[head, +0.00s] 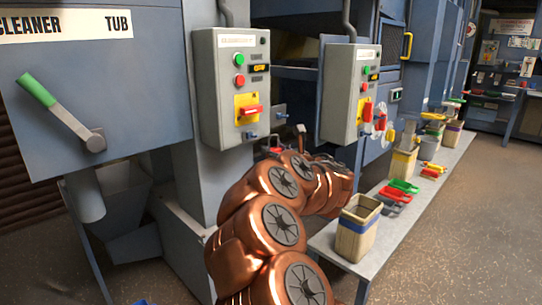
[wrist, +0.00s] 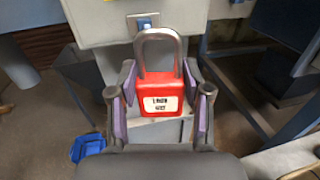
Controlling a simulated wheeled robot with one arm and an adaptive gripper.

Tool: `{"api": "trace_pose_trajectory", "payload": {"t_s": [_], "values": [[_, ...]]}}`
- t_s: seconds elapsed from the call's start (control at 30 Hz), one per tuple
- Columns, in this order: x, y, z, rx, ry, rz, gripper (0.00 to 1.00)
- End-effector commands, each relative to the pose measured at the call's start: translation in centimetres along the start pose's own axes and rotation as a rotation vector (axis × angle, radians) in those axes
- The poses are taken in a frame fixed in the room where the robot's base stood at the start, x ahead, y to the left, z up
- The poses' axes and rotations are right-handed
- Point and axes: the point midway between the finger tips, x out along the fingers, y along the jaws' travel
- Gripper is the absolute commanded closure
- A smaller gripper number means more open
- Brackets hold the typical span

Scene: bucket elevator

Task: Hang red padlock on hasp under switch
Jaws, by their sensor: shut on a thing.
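In the wrist view my gripper (wrist: 158,105) is shut on the red padlock (wrist: 163,102), one finger on each side of its body. The padlock is upright, with a white label facing the camera and its grey shackle (wrist: 158,36) pointing up. Just behind the shackle top is a small blue fitting (wrist: 144,21) on a grey box; I cannot tell whether they touch. In the head view, the left switch box (head: 236,87) has a red rotary switch on yellow (head: 248,110) with a blue fitting (head: 250,136) below. My copper arm mostly hides the gripper there.
A second switch box (head: 350,95) stands to the right, with red tags hanging by it. A bench (head: 395,210) holds a tan bin (head: 357,228), coloured padlocks and other containers. A green-handled lever (head: 60,112) is at left. A blue bin (wrist: 87,147) is low in the wrist view.

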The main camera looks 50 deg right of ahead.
Motion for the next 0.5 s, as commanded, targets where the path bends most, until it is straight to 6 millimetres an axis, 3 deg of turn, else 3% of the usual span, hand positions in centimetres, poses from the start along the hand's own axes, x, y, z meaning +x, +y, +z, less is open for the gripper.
{"api": "trace_pose_trajectory", "payload": {"t_s": [0.5], "values": [[2.3, 0.5, 0.1, 0.0, -0.001, 0.002, 0.9]]}}
